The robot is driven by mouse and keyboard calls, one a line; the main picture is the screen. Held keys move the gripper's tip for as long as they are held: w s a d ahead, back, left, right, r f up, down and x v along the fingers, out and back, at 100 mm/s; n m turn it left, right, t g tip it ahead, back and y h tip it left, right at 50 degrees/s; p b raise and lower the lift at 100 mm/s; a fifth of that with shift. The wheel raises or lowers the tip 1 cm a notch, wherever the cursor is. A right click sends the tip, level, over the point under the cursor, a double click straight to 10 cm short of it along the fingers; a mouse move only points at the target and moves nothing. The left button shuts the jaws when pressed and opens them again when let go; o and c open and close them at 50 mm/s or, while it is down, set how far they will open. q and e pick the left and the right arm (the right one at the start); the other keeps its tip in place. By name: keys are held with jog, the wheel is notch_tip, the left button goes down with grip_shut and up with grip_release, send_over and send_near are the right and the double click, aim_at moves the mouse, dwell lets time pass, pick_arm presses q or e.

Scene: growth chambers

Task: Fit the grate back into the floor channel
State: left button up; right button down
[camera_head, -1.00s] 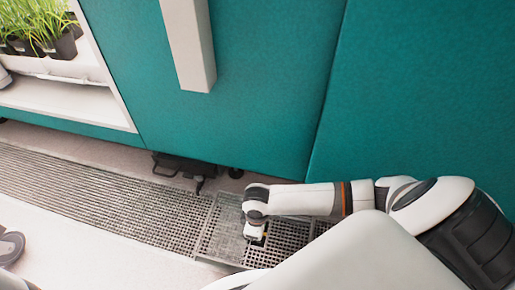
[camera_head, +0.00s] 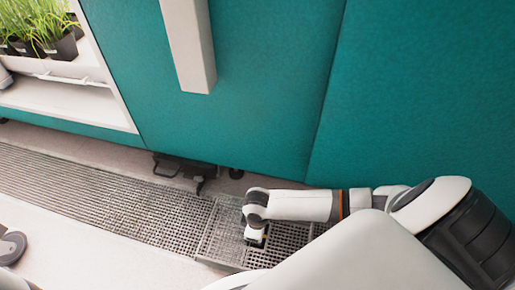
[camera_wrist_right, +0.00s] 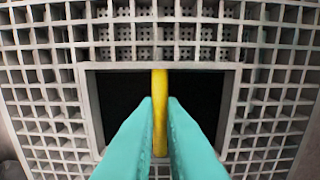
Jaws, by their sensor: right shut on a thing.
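The grate (camera_head: 218,237) is a grey lattice panel at the right end of the floor channel's visible run. Its left edge meets or overlaps the channel's grating (camera_head: 120,205); I cannot tell which, nor whether it sits flush. My right gripper (camera_head: 255,241) points down over the grate. In the right wrist view, its teal fingers (camera_wrist_right: 160,125) are shut on a yellow bar (camera_wrist_right: 160,85) across a dark rectangular opening in the grate (camera_wrist_right: 55,100). Finer holes show through the lattice above the opening. My arm hides the grate's right part. My left gripper is not in view.
A teal chamber wall (camera_head: 250,110) with a pale vertical handle (camera_head: 188,45) rises behind the channel. A dark low fixture (camera_head: 183,168) sits under its bottom edge. A shelf with potted grass (camera_head: 40,35) is at upper left.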

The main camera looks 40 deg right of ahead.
jog(key=shift+f+b, duration=0.5)
jog(key=shift+b, duration=0.15)
jog(key=shift+f, duration=0.35)
jog(key=shift+f, duration=0.9)
jog(key=shift+f, duration=0.2)
jog(key=c, duration=1.5)
grip_release()
jog(key=shift+c, duration=0.2)
jog(key=shift+o, duration=0.4)
